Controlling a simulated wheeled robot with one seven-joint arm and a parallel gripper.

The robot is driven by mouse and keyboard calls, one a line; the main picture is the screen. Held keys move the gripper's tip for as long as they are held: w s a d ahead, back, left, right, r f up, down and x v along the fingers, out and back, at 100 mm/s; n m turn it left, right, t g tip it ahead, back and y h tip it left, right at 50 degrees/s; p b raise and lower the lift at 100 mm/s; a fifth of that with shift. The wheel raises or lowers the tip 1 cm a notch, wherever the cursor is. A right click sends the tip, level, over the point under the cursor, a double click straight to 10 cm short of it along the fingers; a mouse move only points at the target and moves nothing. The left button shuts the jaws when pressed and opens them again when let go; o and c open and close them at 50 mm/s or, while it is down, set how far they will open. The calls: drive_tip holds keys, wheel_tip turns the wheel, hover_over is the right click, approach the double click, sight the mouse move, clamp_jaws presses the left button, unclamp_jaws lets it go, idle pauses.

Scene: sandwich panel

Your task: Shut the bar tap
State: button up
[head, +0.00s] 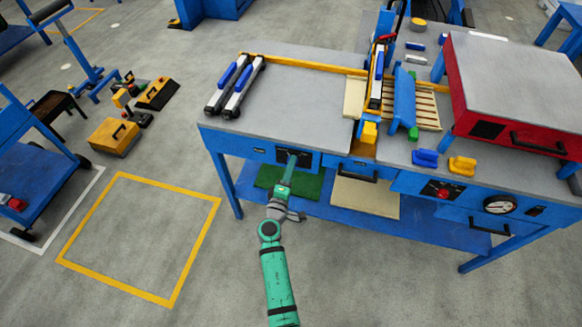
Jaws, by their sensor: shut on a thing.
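The bar tap (292,157) sits on a dark plate on the blue front face of the bench, left of its middle. Only a small part of it shows, because my gripper covers most of it. My gripper (289,166) reaches up from below, right at the plate, and is shut on the tap's bar. How far the bar is turned is too small and too hidden to tell.
The blue bench (300,105) carries blue-handled bars (228,90), a blue clamp (403,100) and a red box (510,85). A red button (442,193) and a dial (500,204) are on its front at right.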

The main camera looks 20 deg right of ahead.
drive_tip(key=shift+n, duration=0.5)
drive_tip(key=o, duration=1.1)
drive_tip(key=shift+c, duration=0.2)
drive_tip(key=shift+s+a, duration=0.1)
drive_tip(key=v, duration=1)
drive_tip(key=shift+s, duration=0.2)
drive_tip(key=shift+a, duration=0.25)
drive_tip(key=shift+s+f, duration=0.1)
